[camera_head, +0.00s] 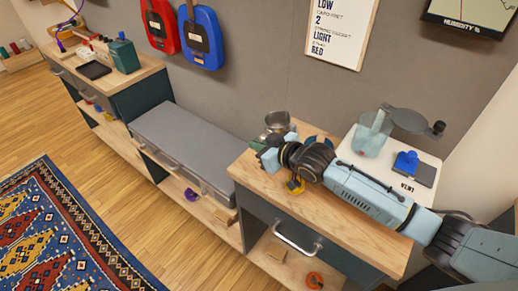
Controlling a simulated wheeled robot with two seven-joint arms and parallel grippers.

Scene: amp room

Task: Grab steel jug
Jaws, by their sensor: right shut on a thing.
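The steel jug (278,121) is a small shiny metal vessel on the wooden top of the right-hand cabinet, near its back left. My right arm reaches in from the right across the cabinet top. My right gripper (268,150) is at the jug's near side and shut on it. The fingers and the jug's lower part are partly hidden by the gripper's own body, so I cannot tell whether the jug touches the top. My left gripper is not in view.
The cabinet top (350,234) is bare at the front. A small yellow item (295,185) is close under my wrist.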

